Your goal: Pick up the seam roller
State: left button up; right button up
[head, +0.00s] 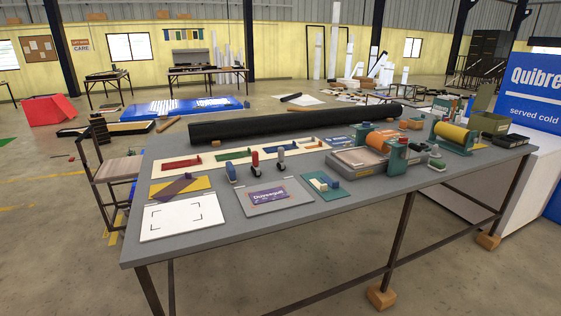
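Small upright hand tools stand near the middle of the grey worktable (330,215). One has a red handle (255,159) with a dark wheel-like foot. Neither of my grippers is in view, and nothing touches these tools.
A long black roll (290,123) lies along the table's back. A white sheet (182,216), a grey board with a purple card (270,197) and a teal board (324,186) lie in front. Green machines with an orange roll (378,141) and a yellow roll (450,134) stand right.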

aim_at(280, 166)
jog(key=z, duration=0.05)
jog(key=k, duration=0.5)
jog(key=u, duration=0.6)
jog(key=i, duration=1.5)
jog(key=u, duration=0.15)
